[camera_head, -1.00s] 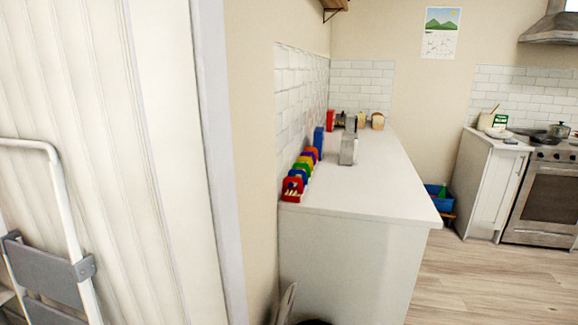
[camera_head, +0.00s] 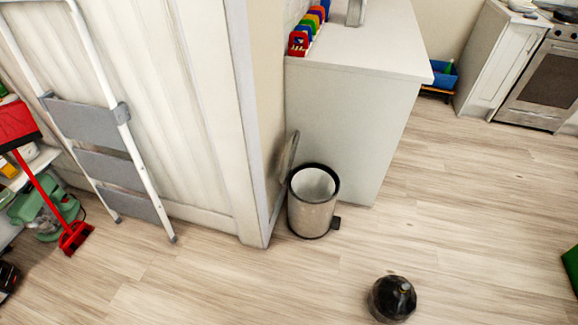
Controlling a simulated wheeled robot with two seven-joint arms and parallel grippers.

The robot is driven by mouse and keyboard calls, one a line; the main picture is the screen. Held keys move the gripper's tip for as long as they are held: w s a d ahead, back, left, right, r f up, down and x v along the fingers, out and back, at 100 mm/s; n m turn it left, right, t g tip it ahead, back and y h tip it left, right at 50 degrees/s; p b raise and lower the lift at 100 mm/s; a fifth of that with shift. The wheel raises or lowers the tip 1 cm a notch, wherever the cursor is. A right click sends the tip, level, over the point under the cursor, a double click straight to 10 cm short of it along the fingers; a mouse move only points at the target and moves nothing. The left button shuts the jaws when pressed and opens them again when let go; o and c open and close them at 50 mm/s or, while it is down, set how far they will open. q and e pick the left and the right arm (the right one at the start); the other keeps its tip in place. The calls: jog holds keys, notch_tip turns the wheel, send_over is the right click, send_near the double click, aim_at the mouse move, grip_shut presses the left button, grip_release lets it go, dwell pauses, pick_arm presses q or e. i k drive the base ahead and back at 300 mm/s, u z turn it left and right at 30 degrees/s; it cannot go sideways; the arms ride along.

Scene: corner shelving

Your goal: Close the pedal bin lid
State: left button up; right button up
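The pedal bin (camera_head: 311,212) stands on the floor against the end of the white counter, beside the wall corner. It is a silvery cylinder with a black rim, and its opening shows a pale inside. Its lid (camera_head: 289,158) stands up, open, at the back left of the rim, leaning toward the wall. A small dark pedal (camera_head: 336,223) sticks out at the bin's lower right. Neither of my grippers shows in the head view.
A round black object (camera_head: 392,299) sits on the floor in front of the bin. A step ladder (camera_head: 112,150) leans at the left, near a red broom (camera_head: 74,236). The white counter (camera_head: 345,125) stands behind the bin. Wooden floor right of the bin is clear.

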aim_at(288, 157)
jog(key=u, duration=1.55)
jog(key=i, duration=1)
jog(key=z, duration=2)
jog(key=k, duration=0.65)
jog(key=z, duration=0.1)
jog(key=i, duration=1.45)
jog(key=u, duration=0.85)
